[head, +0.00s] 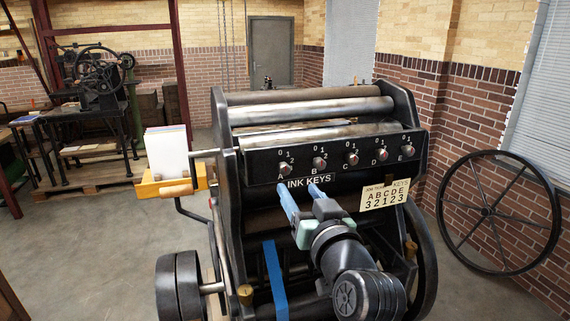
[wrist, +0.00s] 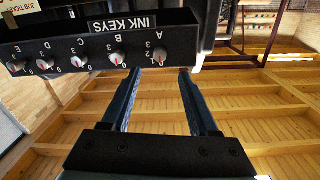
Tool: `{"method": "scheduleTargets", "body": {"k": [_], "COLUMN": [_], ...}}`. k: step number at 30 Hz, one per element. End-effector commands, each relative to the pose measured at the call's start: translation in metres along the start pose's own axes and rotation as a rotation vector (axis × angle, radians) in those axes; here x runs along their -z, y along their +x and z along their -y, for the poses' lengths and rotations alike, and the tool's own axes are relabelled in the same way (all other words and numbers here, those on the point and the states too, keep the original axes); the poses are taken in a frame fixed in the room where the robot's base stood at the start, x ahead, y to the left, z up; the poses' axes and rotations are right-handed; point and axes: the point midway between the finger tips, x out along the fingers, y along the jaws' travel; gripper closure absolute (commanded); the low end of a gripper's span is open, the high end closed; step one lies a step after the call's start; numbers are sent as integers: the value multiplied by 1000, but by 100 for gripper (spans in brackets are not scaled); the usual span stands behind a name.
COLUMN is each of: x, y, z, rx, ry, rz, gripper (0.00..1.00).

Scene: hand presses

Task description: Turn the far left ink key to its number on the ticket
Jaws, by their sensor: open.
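The far left ink key A (head: 284,169) is a small pale knob with a red mark on the press's black key panel (head: 258,166). Its pointer is too small to read surely. In the upside-down wrist view, key A (wrist: 160,61) appears beyond and between my fingertips. The cream ticket (head: 385,195) hangs below the panel on the right and lists A B C D E over 3 2 1 2 3, so A reads 3. My gripper (head: 297,187) is open and empty, its blue fingers pointing at the panel just below key A. It also shows in the wrist view (wrist: 160,71).
Keys B (head: 319,162), C (head: 352,158), D (head: 382,154) and E (head: 407,150) line up to the right of A. The INK KEYS label (head: 307,181) is below them. A yellow paper tray (head: 173,184) juts out left of the press. Rollers lie above the panel.

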Motion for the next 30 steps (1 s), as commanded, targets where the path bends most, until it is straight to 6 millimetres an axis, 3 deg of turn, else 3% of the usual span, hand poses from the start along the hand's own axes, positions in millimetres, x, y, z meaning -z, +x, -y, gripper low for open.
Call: {"method": "scheduleTargets", "body": {"k": [6,15,21,30], "x": [3,2,1,0], "y": [36,74,86,89], "z": [2,2,1,1], "rx": [1,2,0,0], "ry": [-1,-2,-2,-1], "rz": [2,1,0,-1], "gripper": [40,40,40,40]}}
